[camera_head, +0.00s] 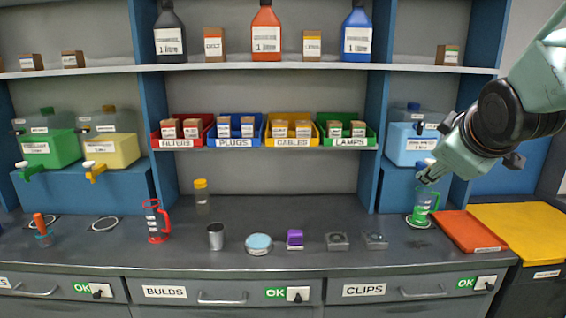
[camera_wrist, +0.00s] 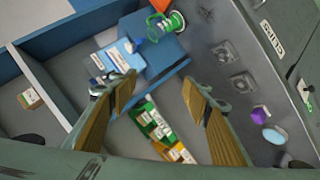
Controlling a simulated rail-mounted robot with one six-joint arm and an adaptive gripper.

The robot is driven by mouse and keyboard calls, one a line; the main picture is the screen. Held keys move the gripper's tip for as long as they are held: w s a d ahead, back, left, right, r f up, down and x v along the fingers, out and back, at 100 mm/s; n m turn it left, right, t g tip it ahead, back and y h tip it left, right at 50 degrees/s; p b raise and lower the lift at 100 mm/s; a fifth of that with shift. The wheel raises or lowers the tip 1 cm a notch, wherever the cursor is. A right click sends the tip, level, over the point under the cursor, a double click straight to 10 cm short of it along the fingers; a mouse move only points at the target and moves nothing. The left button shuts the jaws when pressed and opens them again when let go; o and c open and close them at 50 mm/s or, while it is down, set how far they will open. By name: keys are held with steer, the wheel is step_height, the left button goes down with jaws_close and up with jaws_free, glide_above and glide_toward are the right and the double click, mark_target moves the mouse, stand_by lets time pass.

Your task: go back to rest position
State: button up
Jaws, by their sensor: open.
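My gripper (camera_head: 428,176) is at the right of the head view, above and near the green-handled jug (camera_head: 421,209). In the wrist view my gripper (camera_wrist: 160,88) shows two fingers spread well apart with nothing between them. The jug stands upright on a pale ring on the counter, in front of the blue dispenser (camera_head: 408,150). It also shows at the top of the wrist view (camera_wrist: 173,24), beyond the fingertips. From the head view I cannot tell the exact gap between gripper and jug.
A red jug (camera_head: 157,222), metal cup (camera_head: 216,237), round tin (camera_head: 258,244) and purple item (camera_head: 295,239) stand on the counter (camera_head: 330,220). Labelled bins (camera_head: 235,142) line the shelf behind.

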steer(key=s+a+f+m+g+y, duration=0.1)
steer(key=s+a, duration=0.4)
steer(key=s, duration=0.7)
steer(key=s+a+f+m+g, duration=0.3)
steer(key=s+a+f+m, duration=0.1)
steer(key=s, duration=0.9)
steer(key=s+a+f+m+g+y, duration=0.1)
steer(key=s+a+f+m+g, duration=0.1)
steer(key=s+a, duration=0.5)
steer(key=s+m+g, duration=0.1)
steer(key=s, duration=0.5)
steer(key=shift+s+f+y, duration=0.25)
steer(key=shift+f+y, duration=0.05)
steer(key=shift+f, duration=0.1)
